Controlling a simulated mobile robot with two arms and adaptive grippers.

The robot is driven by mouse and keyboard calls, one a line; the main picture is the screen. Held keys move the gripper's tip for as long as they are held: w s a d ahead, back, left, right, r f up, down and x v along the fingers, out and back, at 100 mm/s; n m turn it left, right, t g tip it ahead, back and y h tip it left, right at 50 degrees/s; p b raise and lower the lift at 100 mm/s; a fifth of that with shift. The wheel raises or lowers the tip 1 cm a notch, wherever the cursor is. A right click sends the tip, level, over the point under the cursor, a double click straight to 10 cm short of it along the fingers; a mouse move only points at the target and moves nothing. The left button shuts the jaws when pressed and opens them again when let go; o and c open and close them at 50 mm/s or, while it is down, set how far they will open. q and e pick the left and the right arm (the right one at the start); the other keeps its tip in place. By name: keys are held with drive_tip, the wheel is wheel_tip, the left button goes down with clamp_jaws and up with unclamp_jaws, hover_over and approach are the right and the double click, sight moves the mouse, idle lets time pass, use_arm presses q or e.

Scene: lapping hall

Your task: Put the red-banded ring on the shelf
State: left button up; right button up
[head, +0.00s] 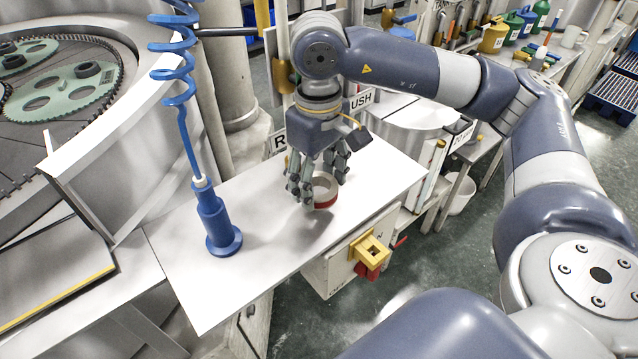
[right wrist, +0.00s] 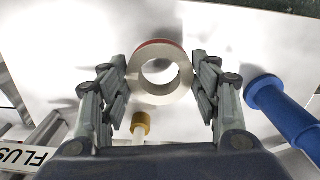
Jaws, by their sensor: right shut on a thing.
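The ring (head: 325,203) is pale with a red band around it. My right gripper (head: 318,186) is shut on it, fingers pointing down, above the white shelf board (head: 215,295). In the right wrist view the ring (right wrist: 160,93) sits between the two sets of fingers (right wrist: 163,88), its open hole facing the camera and the red band showing along its top edge. A dark shadow lies on the white board (right wrist: 60,45) near the ring; I cannot tell the exact gap beneath it. My left gripper is not in view.
A blue nozzle-like tool (head: 217,225) stands upright on the board left of the ring, on a coiled blue hose (head: 175,45). A machine with green toothed discs (head: 65,90) is at left. A yellow-fronted box (head: 368,252) hangs by the front edge. The board's front left is clear.

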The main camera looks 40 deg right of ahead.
drive_tip(key=shift+d+f, duration=0.15)
drive_tip(key=shift+f, duration=0.05)
wheel_tip(320, 180, down, 2)
drive_tip(key=shift+f+p, duration=0.1)
drive_tip(key=shift+p, duration=0.7)
drive_tip(key=shift+w+f, duration=0.1)
drive_tip(key=shift+f, duration=0.5)
drive_tip(key=o, duration=0.8)
drive_tip(key=shift+f, duration=0.1)
drive_tip(key=o, duration=0.4)
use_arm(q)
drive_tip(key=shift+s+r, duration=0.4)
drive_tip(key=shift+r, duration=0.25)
